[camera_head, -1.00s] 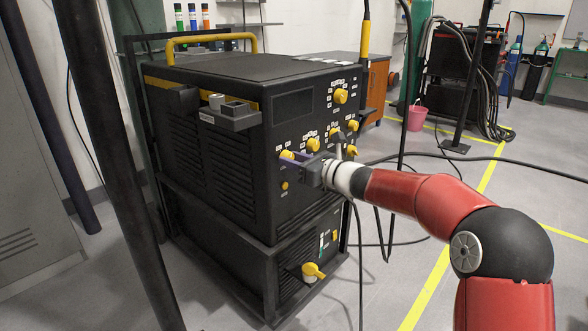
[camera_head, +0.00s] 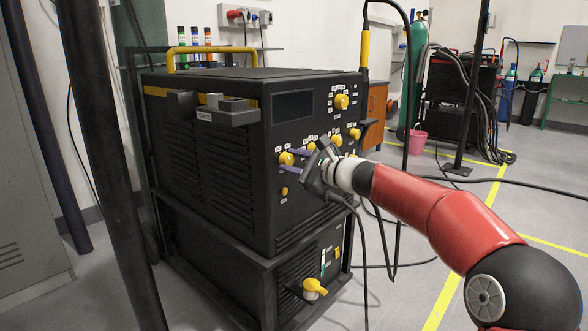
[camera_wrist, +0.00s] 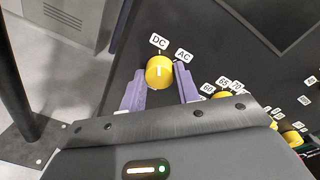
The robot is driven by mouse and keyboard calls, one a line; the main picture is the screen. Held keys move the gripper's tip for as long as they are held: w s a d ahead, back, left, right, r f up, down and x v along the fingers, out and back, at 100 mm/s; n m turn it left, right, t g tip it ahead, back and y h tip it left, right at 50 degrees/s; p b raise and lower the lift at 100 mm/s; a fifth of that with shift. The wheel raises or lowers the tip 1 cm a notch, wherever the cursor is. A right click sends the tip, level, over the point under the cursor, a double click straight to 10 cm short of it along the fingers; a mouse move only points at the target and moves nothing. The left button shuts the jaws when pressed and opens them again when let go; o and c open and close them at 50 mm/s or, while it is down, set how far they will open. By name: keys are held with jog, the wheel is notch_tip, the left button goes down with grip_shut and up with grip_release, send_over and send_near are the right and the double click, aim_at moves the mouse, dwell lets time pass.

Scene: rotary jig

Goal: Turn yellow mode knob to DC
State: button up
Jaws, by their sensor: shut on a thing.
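The yellow mode knob (camera_head: 286,158) is on the front of the black welding machine (camera_head: 225,130). In the wrist view the knob (camera_wrist: 159,72) sits between my two purple fingers. The DC label (camera_wrist: 158,41) is straight above it and the AC label (camera_wrist: 183,55) is to the upper right. The white line on the knob stands upright in that view and points about at DC. My gripper (camera_wrist: 160,77) is shut on the knob, one finger on each side. In the head view my gripper (camera_head: 290,160) is tilted, with its fingers one above the other at the knob.
Other yellow knobs, such as the top one (camera_head: 341,101), sit close to the right of my gripper. A yellow-handled switch (camera_head: 314,287) is on the lower unit. Black posts (camera_head: 95,150) stand at the left. Cables (camera_head: 392,235) hang at the right.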

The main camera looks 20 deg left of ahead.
dwell(0.4)
jog(key=o, duration=1)
jog(key=shift+c, duration=0.2)
jog(key=b+v, duration=0.1)
jog(key=v, duration=0.6)
jog(key=shift+s+d, duration=0.15)
jog(key=shift+d, duration=0.25)
jog(key=shift+s, duration=0.1)
